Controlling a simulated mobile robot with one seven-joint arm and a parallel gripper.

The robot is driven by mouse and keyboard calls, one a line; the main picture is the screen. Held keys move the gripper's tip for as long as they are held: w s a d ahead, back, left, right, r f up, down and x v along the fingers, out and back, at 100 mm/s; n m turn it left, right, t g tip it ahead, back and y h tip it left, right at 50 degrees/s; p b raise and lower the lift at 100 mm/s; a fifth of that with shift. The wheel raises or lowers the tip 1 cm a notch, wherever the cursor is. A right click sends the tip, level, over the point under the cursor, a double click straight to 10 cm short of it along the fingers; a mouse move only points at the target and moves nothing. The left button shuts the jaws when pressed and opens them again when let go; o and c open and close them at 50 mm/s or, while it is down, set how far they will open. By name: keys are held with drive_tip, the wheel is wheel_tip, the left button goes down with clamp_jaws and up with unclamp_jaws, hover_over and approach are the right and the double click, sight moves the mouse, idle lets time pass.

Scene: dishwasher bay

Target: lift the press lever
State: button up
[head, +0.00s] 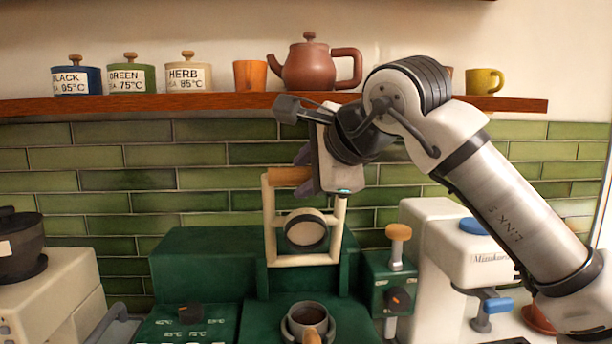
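The press lever is a cream, upright rectangular frame (269,225) with a wooden crossbar handle (287,176) at its top. It stands over the green press machine (203,268), with a round, dark-rimmed press head (305,230) inside the frame. My gripper (303,172) is at the right part of the wooden handle, reaching in from the upper right. One dark finger shows just above the handle and another just below it. Whether they touch or clamp the handle I cannot tell. The gripper body hides the handle's right end.
A cup with a wooden handle (307,319) sits below the press head. A small wooden-knobbed lever (398,236) and a white machine (440,250) stand to the right. A shelf (200,103) above carries canisters and a brown teapot (309,68), close to my arm.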

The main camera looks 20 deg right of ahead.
drive_tip(key=shift+f, duration=0.1)
drive_tip(key=shift+s, duration=0.1)
drive_tip(key=shift+s+d, duration=0.1)
drive_tip(key=shift+s, duration=0.15)
drive_tip(key=b+v, duration=0.2)
drive_tip(key=v, duration=1.1)
drive_tip(key=shift+r+b, duration=0.35)
